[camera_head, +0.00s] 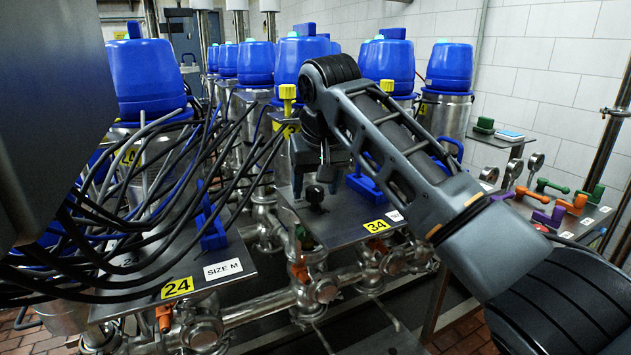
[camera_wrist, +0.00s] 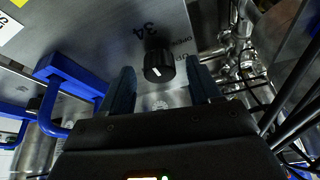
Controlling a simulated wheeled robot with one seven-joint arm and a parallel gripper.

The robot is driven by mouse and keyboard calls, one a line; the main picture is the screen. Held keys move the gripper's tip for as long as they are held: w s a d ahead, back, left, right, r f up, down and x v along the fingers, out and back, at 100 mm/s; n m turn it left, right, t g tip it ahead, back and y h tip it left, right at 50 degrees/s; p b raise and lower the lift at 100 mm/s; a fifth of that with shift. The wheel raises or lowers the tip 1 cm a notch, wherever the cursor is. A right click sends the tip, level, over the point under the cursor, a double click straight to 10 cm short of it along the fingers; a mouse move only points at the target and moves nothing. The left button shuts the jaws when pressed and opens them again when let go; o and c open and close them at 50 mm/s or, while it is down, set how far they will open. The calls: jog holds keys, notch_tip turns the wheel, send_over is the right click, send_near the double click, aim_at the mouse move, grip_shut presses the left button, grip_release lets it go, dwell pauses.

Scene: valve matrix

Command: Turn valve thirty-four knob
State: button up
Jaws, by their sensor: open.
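The valve thirty-four knob (camera_wrist: 158,66) is a round black knob with a white pointer mark, on a grey metal plate (camera_wrist: 95,35) printed "34" and "OPEN". In the head view the knob (camera_head: 315,195) is a small dark shape below my gripper, on the plate with the yellow 34 label (camera_head: 377,226). My gripper (camera_wrist: 160,70) is open, with one dark finger on each side of the knob in the wrist view. Gaps show between the fingers and the knob. In the head view my gripper (camera_head: 322,168) hangs over the plate, partly hidden by my arm.
A blue handle (camera_head: 365,187) stands on the same plate, right of the knob; it also shows in the wrist view (camera_wrist: 65,80). A yellow handle (camera_head: 287,95) stands behind. Black cables (camera_head: 170,190) crowd the plate labelled 24 (camera_head: 177,288). Steel pipes (camera_head: 325,290) run below.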

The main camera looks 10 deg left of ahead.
jog(key=shift+f, duration=0.1)
jog(key=c, duration=1)
jog(key=shift+c, duration=0.2)
jog(key=shift+n, duration=0.3)
jog(key=n, duration=0.2)
jog(key=n+g+y, duration=0.1)
jog(key=n, duration=0.1)
jog(key=shift+y, duration=0.3)
jog(key=n, duration=0.2)
jog(key=n+g+y, duration=0.1)
jog(key=n, duration=0.2)
jog(key=shift+w+d+g, duration=0.15)
jog(key=shift+g, duration=0.15)
jog(key=o, duration=1)
